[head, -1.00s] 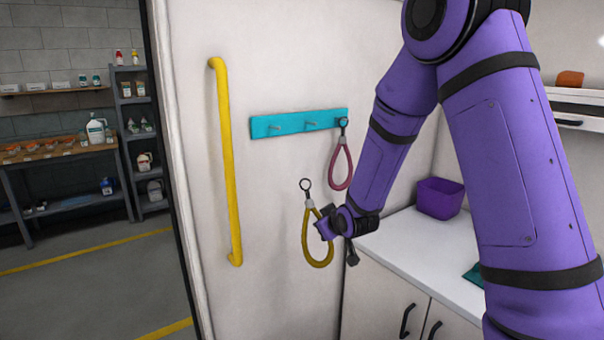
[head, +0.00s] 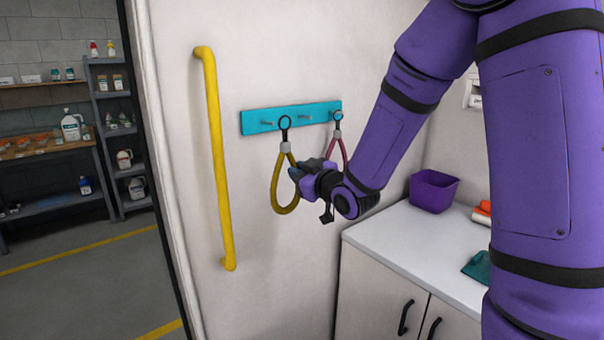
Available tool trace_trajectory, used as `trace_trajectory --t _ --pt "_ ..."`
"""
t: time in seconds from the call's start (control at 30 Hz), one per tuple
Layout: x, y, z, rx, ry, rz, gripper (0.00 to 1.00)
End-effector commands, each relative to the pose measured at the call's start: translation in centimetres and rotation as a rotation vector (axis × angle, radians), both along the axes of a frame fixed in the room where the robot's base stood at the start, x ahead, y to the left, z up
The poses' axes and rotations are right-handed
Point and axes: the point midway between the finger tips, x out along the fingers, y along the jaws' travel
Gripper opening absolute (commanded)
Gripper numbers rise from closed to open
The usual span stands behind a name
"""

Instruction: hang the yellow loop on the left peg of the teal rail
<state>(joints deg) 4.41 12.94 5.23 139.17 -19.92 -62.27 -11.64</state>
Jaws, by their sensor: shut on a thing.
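The teal rail (head: 256,122) is fixed to the white wall and has a row of pegs. The left peg (head: 266,123) is bare, and so is the middle peg (head: 304,117). A pink loop (head: 338,148) hangs by its dark ring from the right peg, partly hidden behind my gripper. My gripper (head: 296,173) is shut on the right side of the yellow loop (head: 278,194). The loop is upright, its dark ring on top in front of the rail's lower part, between the left and middle pegs. How far the ring is from the wall I cannot tell.
A yellow grab bar (head: 218,170) stands upright on the wall left of the rail. Below right is a white counter (head: 400,237) with a purple bin (head: 433,191) and a teal cloth (head: 478,266). Shelves (head: 60,197) stand beyond the doorway at left.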

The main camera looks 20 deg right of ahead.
Motion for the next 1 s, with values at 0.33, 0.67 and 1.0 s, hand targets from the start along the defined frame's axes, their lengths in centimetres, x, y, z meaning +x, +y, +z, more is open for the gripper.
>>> trace_trajectory --t 0.33,0.67,1.0 --pt "1.8 0.5 -0.2 0.001 0.000 -0.001 0.00" --pt "3.3 1.1 -0.4 0.001 0.001 0.000 0.00" --pt "5.0 1.6 -0.6 0.000 0.000 0.000 0.00"
